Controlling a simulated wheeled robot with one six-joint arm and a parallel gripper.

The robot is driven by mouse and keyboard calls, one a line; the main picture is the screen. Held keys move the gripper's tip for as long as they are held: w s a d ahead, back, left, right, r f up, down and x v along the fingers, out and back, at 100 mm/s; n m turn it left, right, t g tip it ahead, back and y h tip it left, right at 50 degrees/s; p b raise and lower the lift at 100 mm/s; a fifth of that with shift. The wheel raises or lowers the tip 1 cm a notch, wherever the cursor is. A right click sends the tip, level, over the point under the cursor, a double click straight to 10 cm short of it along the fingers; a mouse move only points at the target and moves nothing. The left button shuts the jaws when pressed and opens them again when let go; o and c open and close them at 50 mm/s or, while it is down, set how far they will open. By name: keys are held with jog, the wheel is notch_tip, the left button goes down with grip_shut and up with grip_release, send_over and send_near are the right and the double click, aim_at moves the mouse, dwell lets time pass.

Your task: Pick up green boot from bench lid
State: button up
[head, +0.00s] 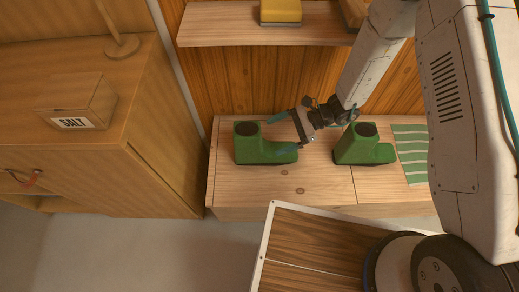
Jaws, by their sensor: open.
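Two green boots stand upright on the wooden bench lid (240,193). The left boot (261,150) has its toe pointing right. The right boot (364,149) stands apart from it, also with its toe to the right. My gripper (277,135) is open at the left boot, with one teal finger by the top of its shaft and the other over its toe. I cannot tell whether the fingers touch the boot. My wrist partly covers the area between the two boots.
A green striped cloth (411,153) lies at the bench's right end. A shelf (220,25) above holds a yellow item (281,12). A wooden cabinet (150,120) with a SALT box (75,103) stands at left. The lid's front left is clear.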

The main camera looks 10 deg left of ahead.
aim_at(254, 129)
jog(key=a+f, duration=0.1)
jog(key=a, duration=0.2)
jog(key=w+a+f+m+t, duration=0.1)
jog(key=a+f, duration=0.1)
jog(key=a, duration=0.1)
jog(key=w+a+f+m+t+y, duration=0.1)
jog(key=a, duration=0.1)
jog(key=shift+w+a+f, duration=0.2)
jog(key=shift+a+f, duration=0.15)
jog(key=shift+a, duration=0.05)
jog(key=c, duration=1.9)
jog(key=shift+c, duration=0.6)
jog(key=shift+r, duration=0.15)
